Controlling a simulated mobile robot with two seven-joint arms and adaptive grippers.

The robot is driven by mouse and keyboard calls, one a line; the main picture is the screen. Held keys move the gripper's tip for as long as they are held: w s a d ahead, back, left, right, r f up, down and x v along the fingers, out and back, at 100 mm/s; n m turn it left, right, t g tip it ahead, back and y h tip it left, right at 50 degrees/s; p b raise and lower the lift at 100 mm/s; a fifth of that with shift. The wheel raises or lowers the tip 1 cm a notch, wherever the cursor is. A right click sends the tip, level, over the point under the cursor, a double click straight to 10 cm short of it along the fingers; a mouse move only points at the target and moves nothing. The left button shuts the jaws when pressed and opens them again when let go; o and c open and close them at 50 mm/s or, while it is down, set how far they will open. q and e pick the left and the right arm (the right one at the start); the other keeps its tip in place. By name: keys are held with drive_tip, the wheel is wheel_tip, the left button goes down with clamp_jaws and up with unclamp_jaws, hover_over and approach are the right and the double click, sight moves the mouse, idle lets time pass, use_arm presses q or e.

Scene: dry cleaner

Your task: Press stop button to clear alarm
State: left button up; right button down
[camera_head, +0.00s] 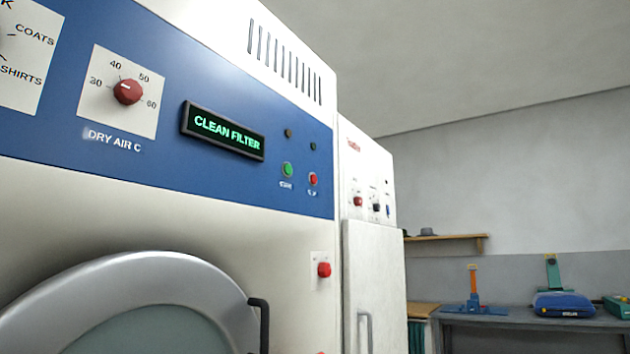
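The dry-cleaning machine's blue control panel (235,98) fills the upper left of the head view. Its display (222,131) reads "CLEAN FILTER" in green letters. Right of the display are a green button (287,169) and a small red button (313,179); the label under the red one is blurred but looks like "STOP". Two small dark round indicators (288,133) sit above them. A larger red button (324,269) stands out from a pale plate lower on the white front.
A red temperature dial (128,91) is left of the display. The round metal door (130,285) with a black handle (263,322) bulges out at lower left. A white cabinet (375,275) stands right of the machine. A grey workbench (530,317) with tools is farther right.

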use_arm(q)
clamp_jaws()
idle(1.0)
